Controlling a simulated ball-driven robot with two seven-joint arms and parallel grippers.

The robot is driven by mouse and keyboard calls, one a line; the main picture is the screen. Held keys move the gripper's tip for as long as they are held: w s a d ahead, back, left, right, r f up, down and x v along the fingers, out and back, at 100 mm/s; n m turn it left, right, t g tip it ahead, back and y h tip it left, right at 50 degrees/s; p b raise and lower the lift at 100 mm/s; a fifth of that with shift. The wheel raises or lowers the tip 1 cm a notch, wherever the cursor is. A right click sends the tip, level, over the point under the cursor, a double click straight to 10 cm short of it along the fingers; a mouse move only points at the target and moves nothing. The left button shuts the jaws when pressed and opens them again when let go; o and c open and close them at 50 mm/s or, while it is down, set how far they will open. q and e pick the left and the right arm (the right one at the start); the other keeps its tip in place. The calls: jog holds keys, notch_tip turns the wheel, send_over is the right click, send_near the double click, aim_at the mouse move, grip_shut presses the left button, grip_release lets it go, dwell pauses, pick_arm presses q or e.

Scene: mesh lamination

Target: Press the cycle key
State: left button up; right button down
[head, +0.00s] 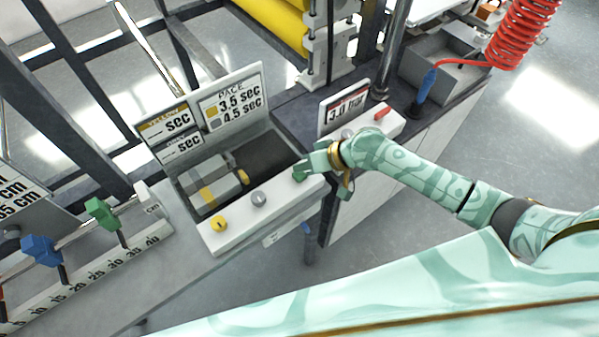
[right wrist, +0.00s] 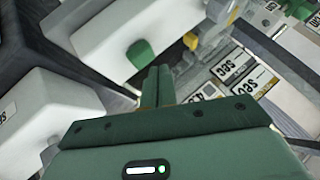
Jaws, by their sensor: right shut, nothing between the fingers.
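A white key panel (head: 233,230) on the bench carries a yellow key (head: 219,223), a grey key (head: 259,198) and a green key (head: 299,177). No label readable here marks one of them as the cycle key. My right gripper (head: 309,166) is at the panel's right end, right by the green key and partly covering it. In the right wrist view the green key (right wrist: 139,53) stands on the white panel (right wrist: 105,35), just beyond and left of my closed, empty fingertips (right wrist: 158,72). Whether they touch it I cannot tell. My left gripper is not in view.
Behind the panel is a dark recess with a grey and yellow device (head: 213,187). Pace signs (head: 231,100) stand behind it. A second white panel with a red key (head: 382,112) lies right of my gripper. A ruler stop with green and blue clamps (head: 103,213) is at left.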

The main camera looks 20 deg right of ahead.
aim_at(304, 176)
jog(key=shift+f, duration=0.1)
dwell(0.6)
jog(key=shift+f, duration=0.35)
jog(key=shift+f+b, duration=0.4)
jog(key=shift+f, duration=0.15)
dwell(0.7)
jog(key=shift+r, duration=0.1)
jog(key=shift+r+p, duration=0.9)
jog(key=shift+p, duration=0.15)
notch_tip(304, 176, up, 5)
jog(key=p, duration=0.5)
jog(key=shift+r, duration=0.1)
